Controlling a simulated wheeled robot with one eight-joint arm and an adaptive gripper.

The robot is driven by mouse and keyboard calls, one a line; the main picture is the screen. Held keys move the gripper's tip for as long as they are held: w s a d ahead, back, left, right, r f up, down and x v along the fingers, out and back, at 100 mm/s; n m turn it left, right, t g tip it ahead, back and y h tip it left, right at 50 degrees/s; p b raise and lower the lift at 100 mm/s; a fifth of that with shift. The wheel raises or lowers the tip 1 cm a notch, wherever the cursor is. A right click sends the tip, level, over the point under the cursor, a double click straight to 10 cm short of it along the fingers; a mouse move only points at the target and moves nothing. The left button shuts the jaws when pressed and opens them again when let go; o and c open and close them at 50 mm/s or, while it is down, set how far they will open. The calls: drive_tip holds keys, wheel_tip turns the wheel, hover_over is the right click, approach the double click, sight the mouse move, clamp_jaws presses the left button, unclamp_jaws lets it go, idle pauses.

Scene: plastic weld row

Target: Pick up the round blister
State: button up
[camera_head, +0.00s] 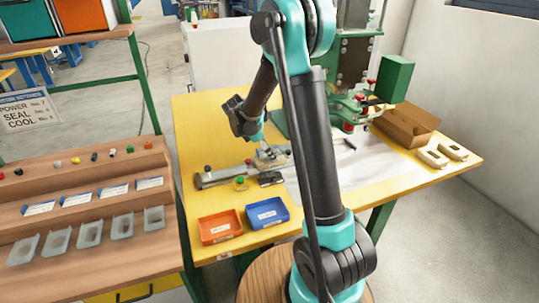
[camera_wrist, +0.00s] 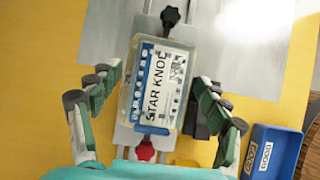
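My gripper (camera_wrist: 158,106) is open, its green-padded fingers spread on either side of a clear blister pack (camera_wrist: 158,85) in the wrist view. The pack has a blue and white card reading "STAR KNOB" and sits on a grey metal fixture (camera_wrist: 133,139). Its outline looks rectangular rather than round.
An orange bin (camera_head: 220,227) and a blue bin (camera_head: 267,213) stand at the yellow table's front edge. A green press (camera_head: 396,80) stands behind. A cardboard box (camera_head: 407,127) and two pale pieces (camera_head: 432,158) are at right. A black knob (camera_wrist: 170,16) and red knob (camera_wrist: 145,151) flank the pack.

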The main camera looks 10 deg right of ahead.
drive_tip(key=c, duration=1.1)
drive_tip(key=shift+r, duration=0.1)
wheel_tip(320, 180, up, 25)
drive_tip(key=shift+f, duration=0.1)
idle(0.6)
